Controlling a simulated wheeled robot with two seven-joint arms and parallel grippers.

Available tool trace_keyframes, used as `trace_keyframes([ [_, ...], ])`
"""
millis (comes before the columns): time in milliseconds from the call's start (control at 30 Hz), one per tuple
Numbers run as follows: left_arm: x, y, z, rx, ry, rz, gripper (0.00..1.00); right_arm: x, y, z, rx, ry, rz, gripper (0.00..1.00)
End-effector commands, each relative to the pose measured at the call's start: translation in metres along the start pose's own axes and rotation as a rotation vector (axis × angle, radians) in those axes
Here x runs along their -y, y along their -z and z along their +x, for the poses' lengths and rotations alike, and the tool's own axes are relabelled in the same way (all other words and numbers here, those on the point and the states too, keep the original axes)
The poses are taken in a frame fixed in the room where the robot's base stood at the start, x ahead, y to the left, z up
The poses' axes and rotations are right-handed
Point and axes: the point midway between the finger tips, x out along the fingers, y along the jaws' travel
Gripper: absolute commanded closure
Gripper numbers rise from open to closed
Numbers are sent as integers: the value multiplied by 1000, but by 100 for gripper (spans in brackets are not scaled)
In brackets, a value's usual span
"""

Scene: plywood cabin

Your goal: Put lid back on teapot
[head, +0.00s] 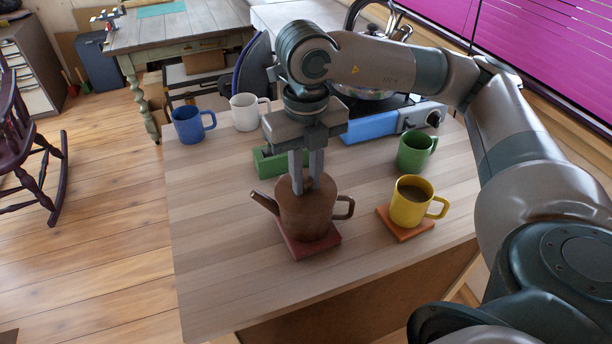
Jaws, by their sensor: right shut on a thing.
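A brown teapot (304,217) stands upright on a dark red square trivet (318,248) near the front of the wooden counter. Its spout points left and its handle points right. My right gripper (307,188) reaches down from above onto the teapot's top. Its two fingers are shut on the lid (310,183), which is mostly hidden between and behind the fingers. The lid is at the teapot's opening; I cannot tell whether it is fully seated. My left gripper is not in view.
A yellow mug (408,203) of brown drink stands on an orange coaster (393,231) to the right. A green mug (412,153), blue mug (188,127), white mug (244,113) and green box (266,163) stand behind. A stove with a kettle (371,94) is at the back.

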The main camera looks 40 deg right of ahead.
Motion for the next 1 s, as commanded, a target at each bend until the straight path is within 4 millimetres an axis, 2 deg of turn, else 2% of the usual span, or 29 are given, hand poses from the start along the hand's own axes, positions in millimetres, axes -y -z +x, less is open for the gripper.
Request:
trace_keyframes([
  [767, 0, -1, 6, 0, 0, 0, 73, 0, 0, 1, 0, 0, 0, 100],
  [800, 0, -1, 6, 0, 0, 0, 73, 0, 0, 1, 0, 0, 0, 75],
  [867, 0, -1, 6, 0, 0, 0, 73, 0, 0, 1, 0, 0, 0, 60],
  [1000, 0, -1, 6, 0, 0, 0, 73, 0, 0, 1, 0, 0, 0, 60],
])
